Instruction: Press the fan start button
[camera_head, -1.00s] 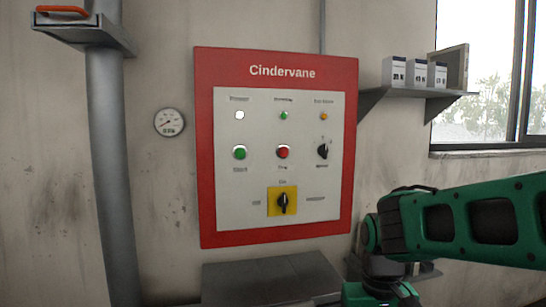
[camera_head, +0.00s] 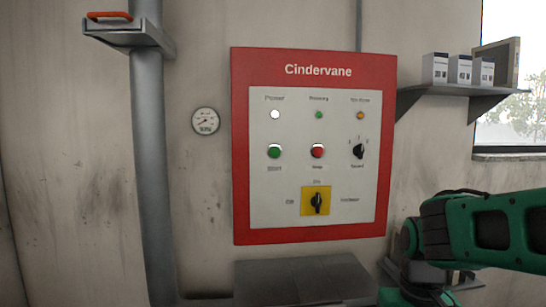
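A red control panel (camera_head: 240,150) headed "Cindervane" hangs on the wall, with a light grey inner plate. The green start button (camera_head: 274,151) is at the left of its middle row, with a blurred label under it. The red stop button (camera_head: 317,151) is beside it, and a black selector knob (camera_head: 358,151) is at the right. A white lamp, a green lamp and an amber lamp form the top row. A black rotary switch on a yellow square (camera_head: 306,208) is below. My green arm comes in at the lower right, apart from the panel. My gripper is not in view.
A grey box or ledge (camera_head: 300,280) juts out below the panel. A grey vertical pipe (camera_head: 150,170) and a round gauge (camera_head: 206,121) are at the left. A wall shelf (camera_head: 440,100) with white boxes is at the right, near a window.

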